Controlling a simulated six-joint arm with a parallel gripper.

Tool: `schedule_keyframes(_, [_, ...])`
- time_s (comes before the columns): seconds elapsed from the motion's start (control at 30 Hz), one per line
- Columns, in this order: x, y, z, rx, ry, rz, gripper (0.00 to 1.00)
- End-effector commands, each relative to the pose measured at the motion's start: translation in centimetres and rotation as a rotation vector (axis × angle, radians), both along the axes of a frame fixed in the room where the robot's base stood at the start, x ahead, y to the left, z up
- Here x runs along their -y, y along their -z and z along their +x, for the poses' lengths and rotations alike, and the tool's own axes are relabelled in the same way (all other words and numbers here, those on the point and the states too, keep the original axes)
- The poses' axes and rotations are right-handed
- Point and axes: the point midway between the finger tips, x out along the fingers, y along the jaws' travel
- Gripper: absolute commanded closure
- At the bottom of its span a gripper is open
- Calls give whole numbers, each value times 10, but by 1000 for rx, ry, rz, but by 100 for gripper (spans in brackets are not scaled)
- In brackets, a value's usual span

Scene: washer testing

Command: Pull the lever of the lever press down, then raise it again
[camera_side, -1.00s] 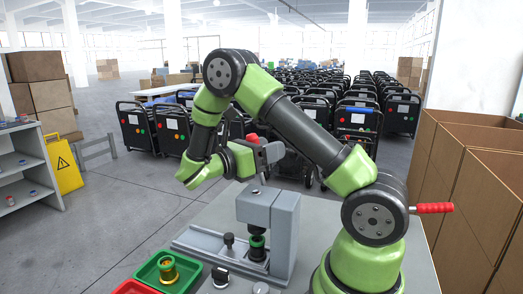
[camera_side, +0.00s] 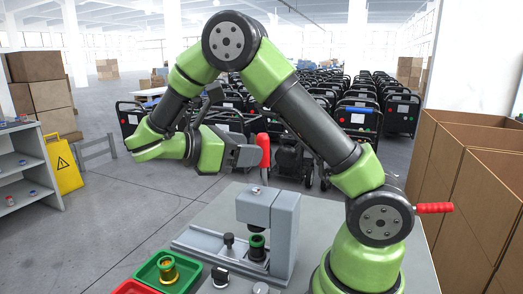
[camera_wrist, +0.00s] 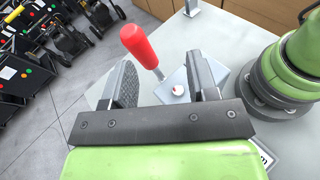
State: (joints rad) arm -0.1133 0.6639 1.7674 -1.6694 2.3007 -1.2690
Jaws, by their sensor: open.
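The lever press (camera_side: 285,225) is a grey block-shaped press on the table, with a dark ram above a small green-rimmed cup (camera_side: 257,243). Its lever has a red handle (camera_side: 263,150) standing nearly upright above the press. My gripper (camera_side: 259,156) is at the height of the handle, its tips close to the handle's left side. In the wrist view the red handle (camera_wrist: 139,44) and its thin metal rod show beyond the open fingers (camera_wrist: 160,58), nearer the left finger. The gap between the fingers is empty. Whether a finger touches the handle cannot be told.
A green tray (camera_side: 190,282) with a brass-coloured part and a red tray (camera_side: 133,287) stand at the table's front left. Another red handle (camera_side: 433,208) sticks out right of my arm's base. Open cardboard boxes (camera_side: 465,165) stand at the right.

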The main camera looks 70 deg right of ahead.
Motion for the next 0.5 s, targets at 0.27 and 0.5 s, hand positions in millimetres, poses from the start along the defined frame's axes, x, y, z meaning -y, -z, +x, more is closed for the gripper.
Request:
schedule_keyframes(0.27, [-6, -14, -28, 260, 73, 151, 46])
schedule_keyframes(0.5, [-19, -17, -49, 510, 157, 285, 46])
